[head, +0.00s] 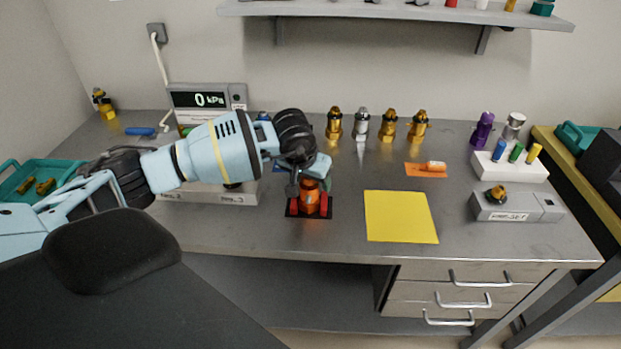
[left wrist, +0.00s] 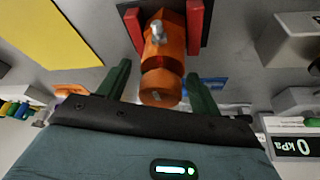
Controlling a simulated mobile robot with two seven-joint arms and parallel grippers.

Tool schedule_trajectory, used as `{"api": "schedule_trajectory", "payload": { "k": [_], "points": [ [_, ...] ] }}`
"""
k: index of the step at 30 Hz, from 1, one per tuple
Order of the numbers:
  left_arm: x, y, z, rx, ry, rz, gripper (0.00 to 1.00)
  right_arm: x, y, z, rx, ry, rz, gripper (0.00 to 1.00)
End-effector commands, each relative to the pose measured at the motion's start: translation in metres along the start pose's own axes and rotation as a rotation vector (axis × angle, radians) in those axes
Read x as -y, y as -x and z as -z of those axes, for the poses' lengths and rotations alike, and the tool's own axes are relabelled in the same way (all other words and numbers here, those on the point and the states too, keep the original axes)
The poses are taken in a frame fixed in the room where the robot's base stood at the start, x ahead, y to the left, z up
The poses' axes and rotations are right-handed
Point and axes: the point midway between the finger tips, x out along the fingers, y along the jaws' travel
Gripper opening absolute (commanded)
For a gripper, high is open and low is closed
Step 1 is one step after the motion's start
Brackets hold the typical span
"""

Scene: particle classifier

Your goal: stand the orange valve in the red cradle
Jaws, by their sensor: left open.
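The orange valve (head: 309,195) stands upright between the red posts of the red cradle (head: 323,206), which sits on a dark base plate near the front middle of the table. In the left wrist view the valve (left wrist: 165,50) lies between the two red cradle posts (left wrist: 195,28). My left gripper (head: 309,180) is over the valve's top. In the left wrist view its green fingers (left wrist: 160,88) are open, one on each side of the valve's end, with gaps visible. My right gripper is not in view.
A yellow sheet (head: 401,217) lies right of the cradle. Several brass and silver valves (head: 389,126) stand at the back. A pressure display (head: 208,98) stands at the back left. A white block with coloured plugs (head: 510,165) and a grey device (head: 517,206) are at right.

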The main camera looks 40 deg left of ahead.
Motion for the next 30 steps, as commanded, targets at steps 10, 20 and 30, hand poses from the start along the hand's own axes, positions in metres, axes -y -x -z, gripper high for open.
{"api": "schedule_trajectory", "payload": {
  "k": [10, 20, 30],
  "points": [
    [0.001, 0.040, 0.003, -0.005, -0.001, 0.000, 0.65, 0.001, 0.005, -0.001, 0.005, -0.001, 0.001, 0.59],
    [0.000, 0.102, 0.002, -0.003, -0.001, 0.000, 0.65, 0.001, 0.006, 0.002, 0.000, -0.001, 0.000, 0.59],
    [0.000, 0.123, 0.001, 0.000, 0.000, 0.001, 0.65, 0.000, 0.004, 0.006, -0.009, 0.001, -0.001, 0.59]
  ]
}}
